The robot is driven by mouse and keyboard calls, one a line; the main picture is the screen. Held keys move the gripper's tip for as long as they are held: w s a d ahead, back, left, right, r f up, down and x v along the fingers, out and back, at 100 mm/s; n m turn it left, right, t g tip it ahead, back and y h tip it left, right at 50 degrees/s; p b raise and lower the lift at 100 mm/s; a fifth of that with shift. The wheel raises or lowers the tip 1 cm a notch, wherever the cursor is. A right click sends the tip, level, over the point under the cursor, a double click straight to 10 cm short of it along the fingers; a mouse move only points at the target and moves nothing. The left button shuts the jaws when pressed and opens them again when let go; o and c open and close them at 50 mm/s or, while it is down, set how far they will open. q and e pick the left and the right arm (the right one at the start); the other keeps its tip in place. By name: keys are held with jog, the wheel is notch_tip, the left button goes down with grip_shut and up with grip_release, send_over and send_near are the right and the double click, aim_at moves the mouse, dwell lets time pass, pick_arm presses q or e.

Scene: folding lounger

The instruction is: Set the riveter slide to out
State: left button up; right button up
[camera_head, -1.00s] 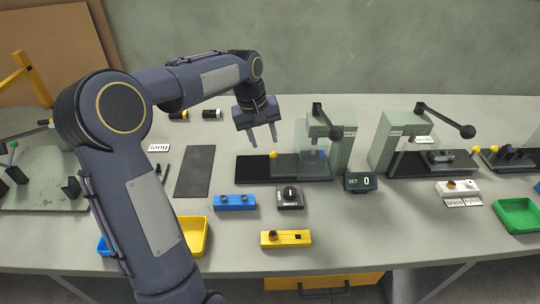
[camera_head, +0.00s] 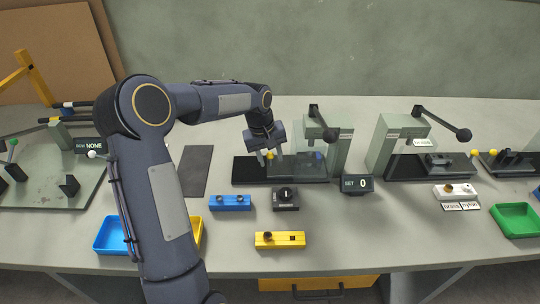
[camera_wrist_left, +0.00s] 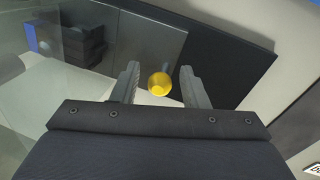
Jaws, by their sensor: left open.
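My left gripper (camera_head: 268,157) is open and points down over the left part of a dark slide base (camera_head: 242,172) at a green-grey machine (camera_head: 337,147) with a black lever. A yellow knob (camera_wrist_left: 159,83) on a short grey stem shows between the two fingers in the left wrist view, with a gap on each side. In the head view the fingers largely hide this knob. The slide carriage with a clear guard (camera_head: 308,150) sits toward the right of the base. I cannot read the machine's label. My right gripper is in neither view.
A second lever machine (camera_head: 388,145) with its own dark slide stands to the right. In front lie a SET 0 display (camera_head: 357,184), a black dial box (camera_head: 286,199), a blue block (camera_head: 230,202) and a yellow block (camera_head: 279,240). A dark mat (camera_head: 196,170) lies left.

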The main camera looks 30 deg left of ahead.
pick_arm(q)
grip_shut()
jog(key=shift+s+a, duration=0.1)
jog(key=s+a, duration=0.2)
jog(key=a, duration=0.1)
jog(key=s+a, duration=0.2)
jog(key=a, duration=0.2)
jog(key=s+a, duration=0.2)
jog(key=a, duration=0.2)
jog(key=shift+s+a+p, duration=0.15)
jog(key=shift+s+p, duration=0.15)
jog(key=shift+s, duration=0.1)
grip_release()
jog(key=shift+s+a, duration=0.1)
jog(key=shift+r, duration=0.15)
